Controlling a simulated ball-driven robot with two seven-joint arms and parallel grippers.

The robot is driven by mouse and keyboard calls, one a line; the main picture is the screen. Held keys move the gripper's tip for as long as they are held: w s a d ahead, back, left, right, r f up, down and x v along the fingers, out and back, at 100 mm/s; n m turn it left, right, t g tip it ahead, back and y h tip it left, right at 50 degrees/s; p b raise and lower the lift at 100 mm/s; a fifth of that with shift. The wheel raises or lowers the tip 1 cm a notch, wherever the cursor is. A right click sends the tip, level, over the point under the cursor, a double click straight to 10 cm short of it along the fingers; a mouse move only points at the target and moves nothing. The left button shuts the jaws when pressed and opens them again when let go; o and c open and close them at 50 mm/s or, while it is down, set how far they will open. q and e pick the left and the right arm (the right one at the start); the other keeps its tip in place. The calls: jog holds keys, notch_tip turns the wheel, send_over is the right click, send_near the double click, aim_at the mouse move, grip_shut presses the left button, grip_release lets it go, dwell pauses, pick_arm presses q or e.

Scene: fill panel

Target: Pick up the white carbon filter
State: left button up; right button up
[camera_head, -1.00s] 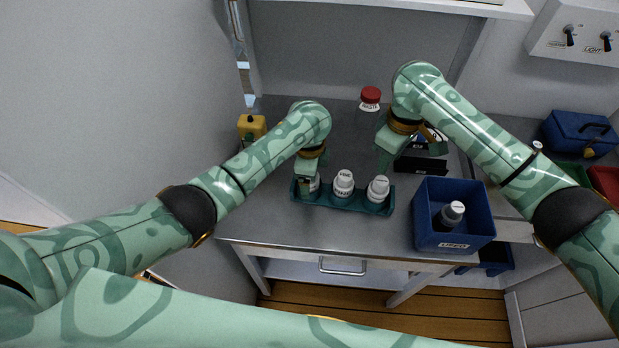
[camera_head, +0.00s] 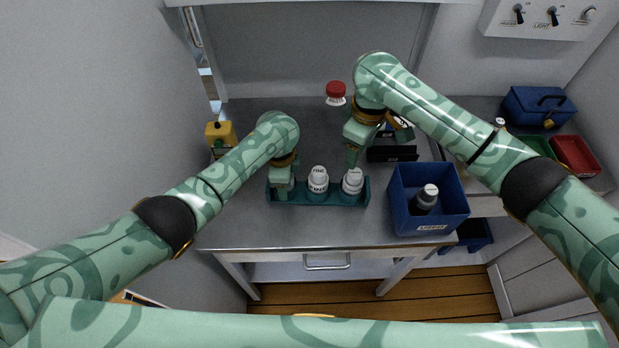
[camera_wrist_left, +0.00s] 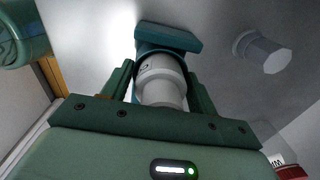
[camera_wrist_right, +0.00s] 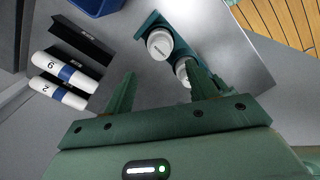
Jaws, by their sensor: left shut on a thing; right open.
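A teal rack (camera_head: 335,197) on the steel bench holds white filters in a row. The middle filter (camera_head: 318,180) and the right filter (camera_head: 352,181) stand upright; I cannot read their labels surely. My left gripper (camera_head: 282,193) is at the rack's left end. In the left wrist view its fingers are shut around a white filter (camera_wrist_left: 161,82), with the rack just beyond; the head view hides this filter. My right gripper (camera_head: 352,160) is open just above and behind the right filter. The right wrist view shows two filters in the rack, one (camera_wrist_right: 160,44) ahead between the fingers.
A blue bin (camera_head: 428,212) with a dark, white-capped bottle (camera_head: 425,198) stands right of the rack. A black holder (camera_head: 392,154), a red-capped jar (camera_head: 336,94) and a yellow container (camera_head: 220,134) stand farther back. Blue, green and red boxes are at the far right.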

jog(key=f+m, duration=0.1)
jog(key=f+m+t, duration=0.1)
jog(key=f, duration=0.1)
jog(key=f+m+t, duration=0.1)
jog(key=f, duration=0.1)
jog(key=shift+s+a+h, duration=0.3)
jog(key=shift+a, duration=0.1)
jog(key=f+m+t, duration=0.1)
jog(key=s+f+m+t, duration=0.1)
jog(key=t, duration=0.1)
jog(key=f+m+t, duration=0.1)
jog(key=m, duration=0.1)
jog(key=shift+s+a+f+h, duration=0.15)
jog(key=shift+a+f+h, duration=0.2)
jog(key=shift+f+h, duration=0.05)
jog(key=shift+s+m+t, duration=0.35)
jog(key=shift+m+t, duration=0.45)
jog(key=shift+t, duration=0.1)
jog(key=m+t+h, duration=0.2)
jog(key=m+t, duration=0.3)
jog(key=m, duration=0.1)
send_near(355, 174)
jog(key=x, duration=1.1)
jog(key=shift+s, duration=0.1)
grip_shut()
